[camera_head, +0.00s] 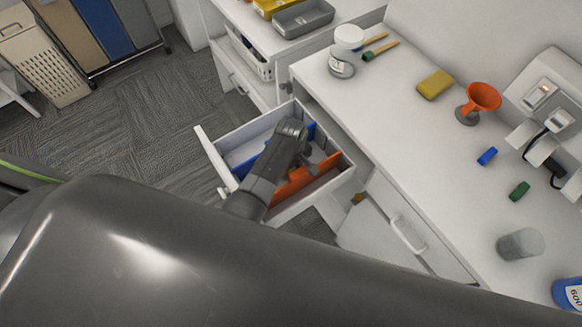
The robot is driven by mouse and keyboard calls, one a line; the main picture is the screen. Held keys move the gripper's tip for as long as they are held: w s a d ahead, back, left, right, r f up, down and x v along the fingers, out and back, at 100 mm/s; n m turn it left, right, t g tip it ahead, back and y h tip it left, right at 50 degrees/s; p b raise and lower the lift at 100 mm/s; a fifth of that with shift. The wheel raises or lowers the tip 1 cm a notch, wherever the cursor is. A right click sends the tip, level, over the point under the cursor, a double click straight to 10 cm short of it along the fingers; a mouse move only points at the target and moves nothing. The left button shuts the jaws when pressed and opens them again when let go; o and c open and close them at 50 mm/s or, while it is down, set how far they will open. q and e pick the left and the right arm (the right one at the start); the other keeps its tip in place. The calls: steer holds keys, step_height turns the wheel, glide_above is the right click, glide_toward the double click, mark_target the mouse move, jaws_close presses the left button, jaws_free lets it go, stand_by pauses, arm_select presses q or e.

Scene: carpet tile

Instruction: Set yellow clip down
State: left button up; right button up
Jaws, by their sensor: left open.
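My left gripper (306,160) is open above the open drawer (205,149), with its fingers over the inside near the orange divider. No clip shows between the fingers, though my wrist hides part of the drawer. A blue clip-like piece (487,156) and a green one (519,190) lie on the white counter. My right gripper is not in view.
The counter holds a yellow sponge (435,84), an orange funnel (483,97), a glass jar (341,64), a grey cylinder (520,244) and a blue-labelled bottle (568,294). The open drawer juts out over the grey carpet. The counter's middle is clear.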

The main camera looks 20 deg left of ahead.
mark_target(291, 171)
arm_select(q)
step_height(291, 171, up, 12)
steer(key=p, duration=0.8)
stand_by(0.3)
